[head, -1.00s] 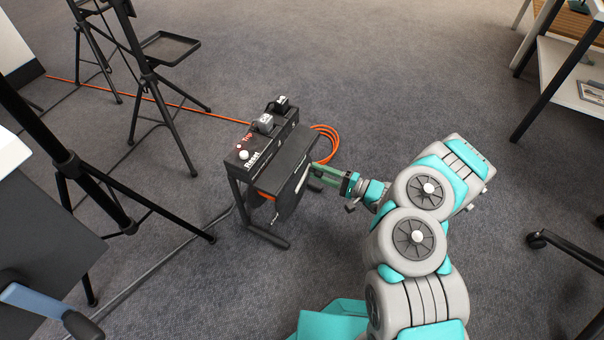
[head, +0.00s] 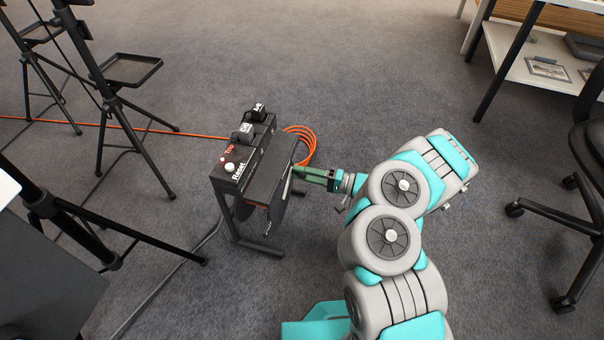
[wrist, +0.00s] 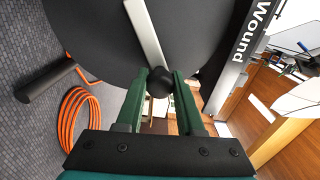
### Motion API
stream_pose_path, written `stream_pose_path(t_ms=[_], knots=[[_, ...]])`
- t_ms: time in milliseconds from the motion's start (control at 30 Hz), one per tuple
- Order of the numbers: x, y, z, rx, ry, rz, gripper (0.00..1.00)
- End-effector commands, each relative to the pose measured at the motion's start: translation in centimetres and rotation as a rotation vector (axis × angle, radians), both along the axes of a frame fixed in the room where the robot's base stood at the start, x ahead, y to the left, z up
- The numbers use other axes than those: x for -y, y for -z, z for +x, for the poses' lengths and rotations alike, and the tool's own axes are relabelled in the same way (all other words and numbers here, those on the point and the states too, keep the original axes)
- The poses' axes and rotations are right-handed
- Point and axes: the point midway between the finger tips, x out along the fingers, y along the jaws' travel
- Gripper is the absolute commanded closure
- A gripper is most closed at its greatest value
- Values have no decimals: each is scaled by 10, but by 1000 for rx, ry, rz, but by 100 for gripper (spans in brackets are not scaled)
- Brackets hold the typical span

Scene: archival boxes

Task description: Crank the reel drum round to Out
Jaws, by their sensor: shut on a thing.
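The cable reel stands on the carpet in the head view, with a black housing (head: 262,170) on a black frame. Its dark drum (wrist: 130,40) fills the top of the wrist view. A silver crank arm (wrist: 143,30) runs down across the drum face to a black knob (wrist: 159,82). My gripper (wrist: 160,90) has its green fingers closed around this knob. In the head view my gripper (head: 300,176) reaches the drum side from the right. The word "Wound" (wrist: 247,38) shows on a grey strip beside the drum. No "Out" mark is readable.
The housing carries a white Reset button (head: 230,167) and a red "Trip" mark. Orange cable (head: 305,140) lies coiled behind the reel. Black tripod stands (head: 110,110) are on the left. An office chair (head: 588,170) and a white shelf (head: 530,62) stand right. Carpet between is clear.

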Motion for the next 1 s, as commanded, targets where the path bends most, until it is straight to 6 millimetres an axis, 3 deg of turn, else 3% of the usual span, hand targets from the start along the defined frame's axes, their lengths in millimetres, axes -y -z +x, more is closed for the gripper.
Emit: stream_pose_path(t_ms=[67,100,333,667,1000], knots=[[-1,-1,-1,1,-3,3,100],[-1,-1,-1,1,-3,3,60],[-1,-1,0,0,-2,2,34],[4,-1,-1,-1,0,1,34],[52,-1,-19,-1,1,3,34]])
